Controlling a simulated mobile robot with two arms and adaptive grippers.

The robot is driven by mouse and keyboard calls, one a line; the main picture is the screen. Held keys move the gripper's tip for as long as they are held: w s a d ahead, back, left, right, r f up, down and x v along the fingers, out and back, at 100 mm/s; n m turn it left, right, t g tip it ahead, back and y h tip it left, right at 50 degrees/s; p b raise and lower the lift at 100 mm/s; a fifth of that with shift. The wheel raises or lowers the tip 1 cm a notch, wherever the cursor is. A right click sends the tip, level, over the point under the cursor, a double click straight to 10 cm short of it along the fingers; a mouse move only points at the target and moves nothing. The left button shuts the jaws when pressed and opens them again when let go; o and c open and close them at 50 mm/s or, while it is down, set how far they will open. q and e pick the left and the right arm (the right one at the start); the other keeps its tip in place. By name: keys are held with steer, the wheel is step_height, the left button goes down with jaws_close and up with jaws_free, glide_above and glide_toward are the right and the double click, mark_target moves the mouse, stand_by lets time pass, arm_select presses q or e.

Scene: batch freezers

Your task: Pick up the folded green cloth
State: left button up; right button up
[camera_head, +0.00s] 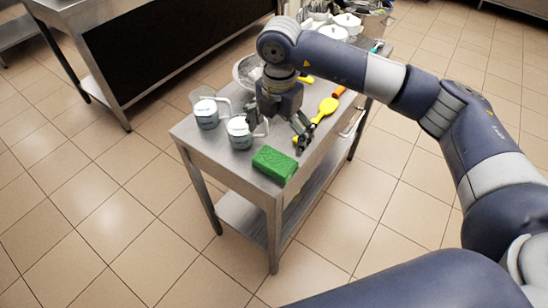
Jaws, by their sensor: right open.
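The folded green cloth (275,164) lies as a thick flat block on the near end of a steel table (205,154). It is close to the table's front right corner. My right gripper (278,138) is above the table, behind the cloth and apart from it. Its fingers are spread, with one by the pitchers and one further right near the yellow spoon, and nothing shows between them. My left gripper is not in view.
Two lidded pitchers (206,114) (239,133) stand left of my right gripper. A yellow spoon (326,108) lies to its right, and a metal bowl (247,71) is behind. White dishes (347,22) crowd the far end.

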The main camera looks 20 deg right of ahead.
mark_target(276, 160)
step_height(276, 160, down, 2)
steer(key=shift+s+f, duration=0.1)
steer(key=shift+f, duration=0.4)
steer(key=shift+a+f+p, duration=0.1)
steer(key=shift+f+p, duration=0.2)
steer(key=shift+f, duration=0.05)
steer(key=f, duration=0.2)
steer(key=f+p, duration=0.1)
steer(key=shift+a+f, duration=0.25)
steer(key=shift+f, duration=0.5)
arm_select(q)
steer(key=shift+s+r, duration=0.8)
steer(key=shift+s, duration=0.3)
arm_select(e)
steer(key=c, duration=0.8)
